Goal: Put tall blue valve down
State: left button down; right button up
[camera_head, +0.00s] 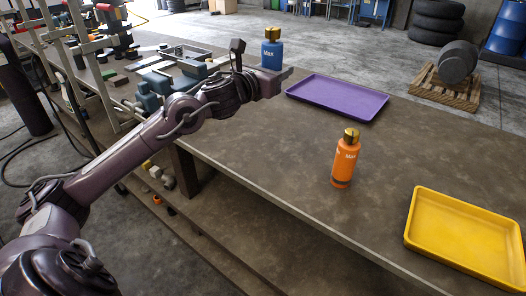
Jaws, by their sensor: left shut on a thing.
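The tall blue valve (272,51) is a blue cylinder with a gold cap, upright at the far end of my left arm. My left gripper (272,76) is shut on the blue valve near its lower part. The valve is over the table's far side, just left of the purple tray (338,97). I cannot tell whether its base touches the table, because the gripper hides it. My right gripper is not in view.
An orange valve (345,160) with a gold cap stands upright on the table (262,150). A yellow tray (465,240) lies at the right. Tools and a vise (165,82) crowd the back left. The table middle is clear.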

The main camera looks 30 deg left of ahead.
pick_arm(q)
jog(key=shift+s+a+r+n+y, duration=0.1)
jog(key=shift+a+r+n+y, duration=0.2)
jog(key=shift+a+r, duration=0.7)
jog(key=shift+f, duration=0.25)
notch_tip(320, 180, down, 19)
jog(key=shift+p, duration=0.4)
jog(key=c, duration=1.2)
grip_release()
jog(key=shift+f, duration=0.35)
jog(key=o, duration=0.5)
jog(key=shift+r, duration=0.1)
jog(key=shift+c, duration=0.2)
